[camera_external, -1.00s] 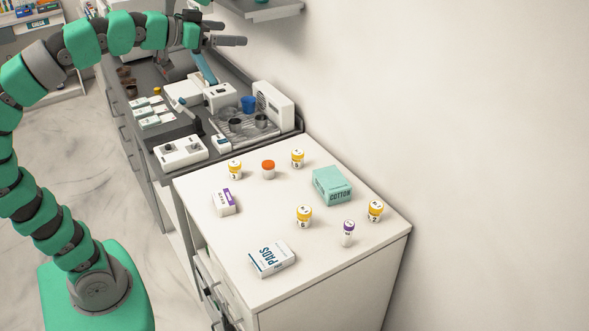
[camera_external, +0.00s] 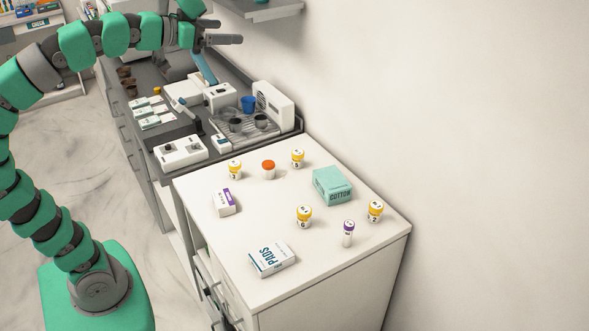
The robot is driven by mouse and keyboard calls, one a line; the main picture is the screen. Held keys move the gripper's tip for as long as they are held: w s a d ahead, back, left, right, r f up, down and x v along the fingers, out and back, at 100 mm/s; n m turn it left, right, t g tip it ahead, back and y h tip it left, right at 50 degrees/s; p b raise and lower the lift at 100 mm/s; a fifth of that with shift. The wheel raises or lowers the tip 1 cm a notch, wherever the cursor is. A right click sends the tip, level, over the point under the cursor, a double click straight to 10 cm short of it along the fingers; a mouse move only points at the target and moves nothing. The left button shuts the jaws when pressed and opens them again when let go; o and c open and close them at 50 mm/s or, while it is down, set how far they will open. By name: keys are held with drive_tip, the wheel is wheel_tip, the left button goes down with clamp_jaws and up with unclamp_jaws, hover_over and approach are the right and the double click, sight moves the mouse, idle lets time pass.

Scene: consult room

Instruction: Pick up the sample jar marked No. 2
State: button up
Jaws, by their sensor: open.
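The sample jar marked 2 (camera_external: 375,211) is a small white jar with a yellow lid. It stands upright near the right corner of the white cabinet top (camera_external: 310,270). Similar yellow-lidded jars stand apart from it: one marked 6 (camera_external: 304,217), one marked 3 (camera_external: 234,169) and one marked 5 (camera_external: 297,158). My gripper (camera_external: 242,31) is open and empty at the top of the picture. It is above the dark counter, far from jar 2, and its fingers point right.
A purple-capped vial (camera_external: 348,233) stands just left of jar 2. A green cotton box (camera_external: 332,186) is behind it. An orange-lidded jar (camera_external: 268,169), a pads box (camera_external: 271,258) and a small white box (camera_external: 227,202) share the top. The wall (camera_external: 490,150) runs along the right.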

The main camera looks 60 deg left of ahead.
drive_tip(key=shift+c, duration=0.3)
drive_tip(key=c, duration=0.7)
drive_tip(key=shift+w+f, duration=0.1)
